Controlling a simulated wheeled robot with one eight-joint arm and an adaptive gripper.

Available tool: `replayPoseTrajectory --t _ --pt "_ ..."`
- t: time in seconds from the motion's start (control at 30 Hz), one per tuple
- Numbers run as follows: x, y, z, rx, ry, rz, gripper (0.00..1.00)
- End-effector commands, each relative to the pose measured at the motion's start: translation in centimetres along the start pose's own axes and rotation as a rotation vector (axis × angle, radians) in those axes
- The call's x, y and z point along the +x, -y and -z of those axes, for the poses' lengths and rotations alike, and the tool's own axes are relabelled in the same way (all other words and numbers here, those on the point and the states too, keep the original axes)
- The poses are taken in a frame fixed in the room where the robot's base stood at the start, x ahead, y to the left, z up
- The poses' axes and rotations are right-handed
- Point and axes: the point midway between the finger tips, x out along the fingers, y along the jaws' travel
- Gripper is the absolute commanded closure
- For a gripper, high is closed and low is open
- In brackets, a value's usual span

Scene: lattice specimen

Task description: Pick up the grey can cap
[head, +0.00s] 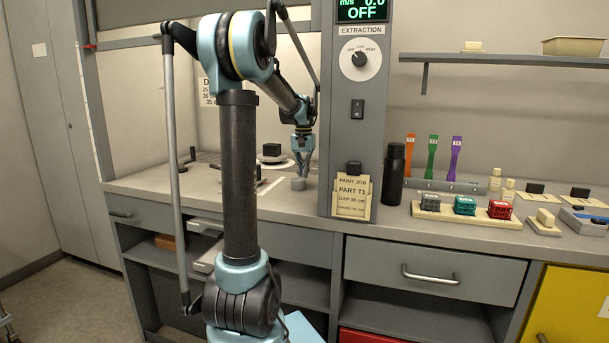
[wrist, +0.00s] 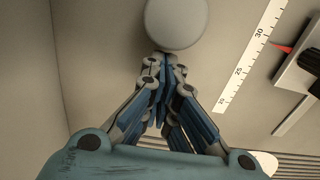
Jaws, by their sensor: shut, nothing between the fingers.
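The grey can cap (head: 298,184) is a small round grey piece on the bench top inside the hood, left of the hood's control post. In the wrist view the cap (wrist: 176,22) shows as a pale grey disc at the top edge, partly cut off. My gripper (head: 301,172) points down just above the cap. In the wrist view my gripper (wrist: 163,58) has its fingers together and empty, with the tips beside the disc's lower edge. I cannot tell whether the tips touch it.
A ruler strip (wrist: 245,62) lies on the bench near the cap. A dark block (head: 271,149) stands behind on a round base. The control post (head: 352,120) with a paint job card (head: 352,197) stands close on the right. A black bottle (head: 393,174) is beyond it.

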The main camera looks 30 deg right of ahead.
Motion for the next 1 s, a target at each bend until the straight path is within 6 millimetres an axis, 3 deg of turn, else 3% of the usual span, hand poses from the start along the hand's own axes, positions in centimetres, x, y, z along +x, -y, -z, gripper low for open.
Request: replayPoseTrajectory --t 0.27,1.0 --pt "0.0 0.0 -1.0 0.0 0.0 0.0 1.0" --pt "0.0 0.0 -12.3 -0.001 0.0 0.0 1.0"
